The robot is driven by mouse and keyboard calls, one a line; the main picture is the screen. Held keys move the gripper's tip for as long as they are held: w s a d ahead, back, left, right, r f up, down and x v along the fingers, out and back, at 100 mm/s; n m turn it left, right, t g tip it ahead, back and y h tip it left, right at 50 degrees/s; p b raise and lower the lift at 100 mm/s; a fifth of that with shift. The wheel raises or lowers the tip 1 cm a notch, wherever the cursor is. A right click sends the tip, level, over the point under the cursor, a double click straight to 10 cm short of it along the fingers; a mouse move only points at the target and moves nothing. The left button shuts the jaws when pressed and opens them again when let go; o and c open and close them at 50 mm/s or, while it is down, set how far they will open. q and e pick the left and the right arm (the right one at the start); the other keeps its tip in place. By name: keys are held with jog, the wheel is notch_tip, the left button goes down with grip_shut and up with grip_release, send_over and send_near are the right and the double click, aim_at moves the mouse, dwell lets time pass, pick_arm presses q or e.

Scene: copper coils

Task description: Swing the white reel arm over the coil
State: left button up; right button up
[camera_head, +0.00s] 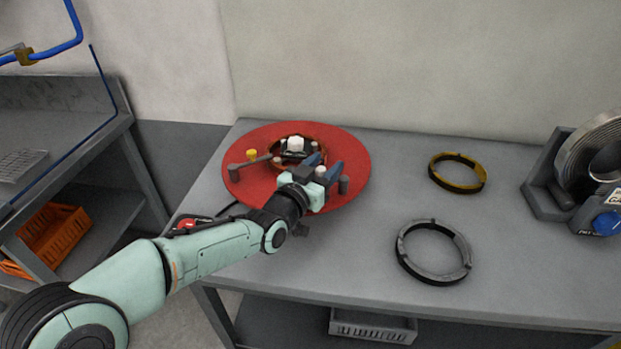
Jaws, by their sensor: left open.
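A red round reel plate (245,190) lies on the grey table. A copper coil (275,163) sits around its middle, partly hidden by my gripper. A white block (296,143), which looks like part of the white reel arm, shows at the plate's centre. Dark posts stand near the plate's edge, and a yellow knob (252,155) is at its left. My left gripper (323,166) is open over the plate's near right part, its blue fingers apart, close to the coil's right side. I cannot tell whether it touches anything. My right gripper is not in view.
A yellow-black ring (457,173) and a grey ring (434,252) lie on the table (370,285) right of the plate. A machine with a metal coil (590,160) stands at the far right. An orange crate (52,238) is on a left shelf. The table's front right is clear.

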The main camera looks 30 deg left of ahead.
pick_arm(q)
jog(key=s, duration=1.2)
jog(key=shift+s+a, duration=0.2)
jog(key=shift+s, duration=0.2)
